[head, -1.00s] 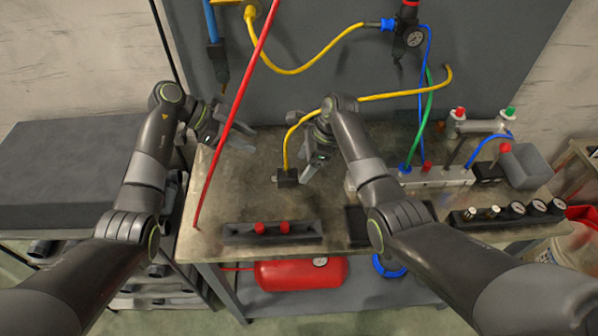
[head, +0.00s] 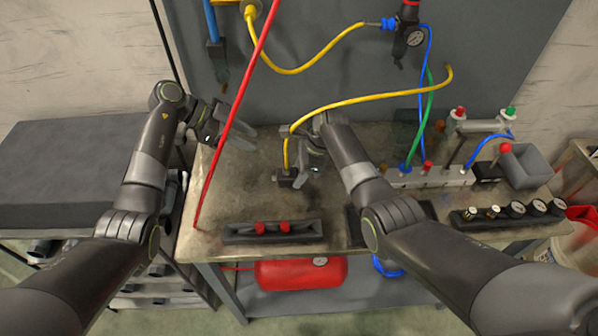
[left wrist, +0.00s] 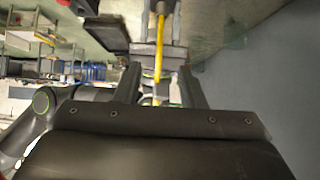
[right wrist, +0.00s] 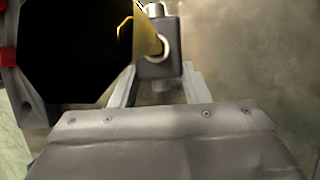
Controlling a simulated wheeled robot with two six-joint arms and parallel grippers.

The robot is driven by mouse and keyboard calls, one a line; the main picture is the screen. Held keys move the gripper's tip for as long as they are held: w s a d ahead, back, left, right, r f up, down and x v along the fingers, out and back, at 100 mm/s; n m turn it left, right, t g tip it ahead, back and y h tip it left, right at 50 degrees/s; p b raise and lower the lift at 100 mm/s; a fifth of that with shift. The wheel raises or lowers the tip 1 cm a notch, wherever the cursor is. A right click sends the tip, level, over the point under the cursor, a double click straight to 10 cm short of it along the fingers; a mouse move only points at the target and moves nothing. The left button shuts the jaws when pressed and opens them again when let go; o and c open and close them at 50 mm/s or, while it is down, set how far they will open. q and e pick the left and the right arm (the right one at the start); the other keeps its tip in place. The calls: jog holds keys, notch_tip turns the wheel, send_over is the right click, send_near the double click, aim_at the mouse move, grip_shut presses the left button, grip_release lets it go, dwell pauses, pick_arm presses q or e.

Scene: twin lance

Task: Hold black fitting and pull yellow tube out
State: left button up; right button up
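The small black fitting (head: 287,181) stands on the table. The yellow tube (head: 374,98) rises from its top and arches right to the back panel. My right gripper (head: 298,172) is low beside the fitting. In the right wrist view its open fingers (right wrist: 157,86) lie either side of the black fitting (right wrist: 158,68), with no clear grip; the tube (right wrist: 147,38) leaves its collar. My left gripper (head: 240,137) is open and empty, left of the tube and behind the red hose. In the left wrist view the tube (left wrist: 159,50) shows beyond the open fingers (left wrist: 161,78).
A red hose (head: 234,120) slants down to the table before my left gripper. A black tray with red caps (head: 272,231) lies at the front. A manifold (head: 430,178) with blue and green hoses stands right. Another yellow hose (head: 300,70) hangs on the panel.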

aim_at(286, 151)
pick_arm(q)
jog(key=shift+c, duration=1)
jog(key=shift+d+f+m+y, duration=0.2)
jog(key=shift+d+f+m, duration=1.05)
jog(key=shift+m, duration=4.75)
jog(key=shift+d+f+m+y, duration=0.35)
jog(key=shift+d+m, duration=1.55)
jog(key=shift+m, duration=4.1)
jog(key=shift+d+f+m+y, duration=0.1)
jog(key=shift+d+f+m, duration=1.2)
jog(key=shift+m, duration=4.7)
jog(key=shift+d+r, duration=0.25)
